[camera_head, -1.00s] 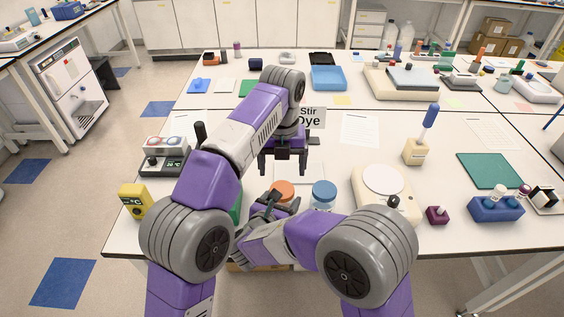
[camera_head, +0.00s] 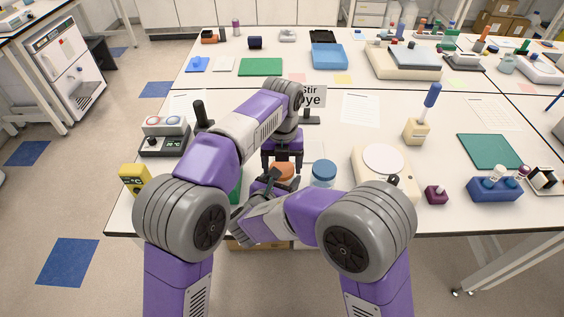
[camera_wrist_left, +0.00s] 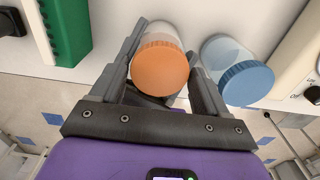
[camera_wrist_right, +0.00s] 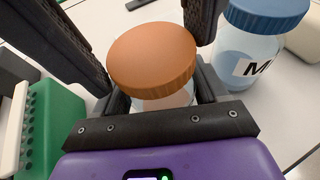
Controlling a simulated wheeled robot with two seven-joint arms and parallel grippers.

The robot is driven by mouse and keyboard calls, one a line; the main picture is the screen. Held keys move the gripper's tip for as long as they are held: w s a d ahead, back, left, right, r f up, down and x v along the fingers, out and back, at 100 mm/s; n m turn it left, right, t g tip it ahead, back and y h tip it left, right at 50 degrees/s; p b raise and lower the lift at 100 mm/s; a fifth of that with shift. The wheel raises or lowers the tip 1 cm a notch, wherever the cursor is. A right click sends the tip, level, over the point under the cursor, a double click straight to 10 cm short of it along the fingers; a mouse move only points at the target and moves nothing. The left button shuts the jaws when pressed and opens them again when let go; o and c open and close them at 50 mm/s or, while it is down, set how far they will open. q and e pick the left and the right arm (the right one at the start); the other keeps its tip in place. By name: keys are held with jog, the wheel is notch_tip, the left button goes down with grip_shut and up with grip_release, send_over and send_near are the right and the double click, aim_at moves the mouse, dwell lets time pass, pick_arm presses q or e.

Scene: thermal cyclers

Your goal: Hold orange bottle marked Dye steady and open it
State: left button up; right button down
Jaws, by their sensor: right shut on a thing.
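The orange-lidded bottle (camera_head: 282,169) stands on the near part of the bench. Its lid (camera_wrist_right: 152,58) is on and its clear body shows below; no Dye mark is visible on it. My right gripper (camera_wrist_right: 160,92) is shut on the body below the lid, from the side. My left gripper (camera_wrist_left: 166,42) comes from above, open, its fingers on opposite sides of the lid. A gap shows beside the lid in the right wrist view. My arms hide part of the bottle in the head view.
A blue-lidded bottle (camera_head: 324,172) marked M stands close to the right. A green rack (camera_wrist_right: 52,128) is on the other side. A round-plate device (camera_head: 384,163) stands further right.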

pick_arm(q)
jog(key=c, duration=0.8)
jog(key=n, duration=0.6)
jog(key=shift+n, duration=0.4)
jog(key=o, duration=1.1)
jog(key=shift+o, duration=0.3)
jog(key=shift+a, duration=0.1)
jog(key=shift+r, duration=0.1)
